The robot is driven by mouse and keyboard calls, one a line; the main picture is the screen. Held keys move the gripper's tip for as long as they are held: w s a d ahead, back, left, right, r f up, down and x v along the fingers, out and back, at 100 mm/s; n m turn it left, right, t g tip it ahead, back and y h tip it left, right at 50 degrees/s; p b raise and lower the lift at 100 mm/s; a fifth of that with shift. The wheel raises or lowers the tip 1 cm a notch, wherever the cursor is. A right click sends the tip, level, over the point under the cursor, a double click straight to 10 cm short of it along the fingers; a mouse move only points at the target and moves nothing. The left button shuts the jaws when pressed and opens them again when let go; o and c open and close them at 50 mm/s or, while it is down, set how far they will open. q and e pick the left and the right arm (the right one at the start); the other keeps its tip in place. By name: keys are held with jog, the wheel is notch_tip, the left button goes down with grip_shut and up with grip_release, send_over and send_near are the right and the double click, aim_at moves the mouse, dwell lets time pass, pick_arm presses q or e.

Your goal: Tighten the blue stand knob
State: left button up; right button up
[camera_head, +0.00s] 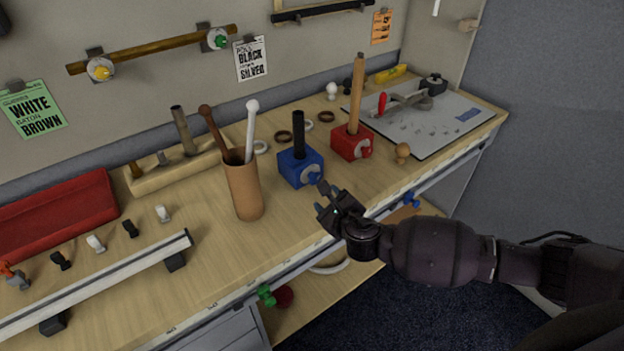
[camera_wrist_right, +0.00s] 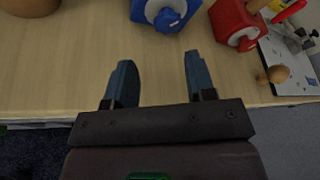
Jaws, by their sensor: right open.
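The blue stand (camera_head: 297,160) is a blue block on the wooden bench with a black rod upright in its top. Its blue knob (camera_head: 312,177) sits on the front face, low and to the right. In the right wrist view the knob (camera_wrist_right: 167,19) shows at the top, beyond and between the fingertips. My right gripper (camera_head: 327,201) is open and empty in front of the bench's edge side, close to the knob but apart from it. Its two fingers (camera_wrist_right: 156,75) point toward the blue stand (camera_wrist_right: 145,10). My left gripper is not in view.
A red stand (camera_head: 345,141) with a wooden rod is right of the blue stand. A brown cup (camera_head: 243,190) holding two batons is to its left. A small wooden knob-shaped piece (camera_head: 402,152) stands near the front edge. Bare bench top lies between gripper and blue stand.

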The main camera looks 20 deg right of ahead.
aim_at(315, 179)
jog(key=shift+d+n+h, duration=0.3)
jog(key=shift+d+n, duration=0.05)
jog(key=shift+n, duration=0.25)
jog(key=shift+w, duration=0.25)
jog(key=b+x, duration=0.1)
jog(key=x, duration=0.9)
jog(key=shift+w+a+f+b, duration=0.1)
jog(key=shift+w+b, duration=0.05)
jog(key=shift+b, duration=0.25)
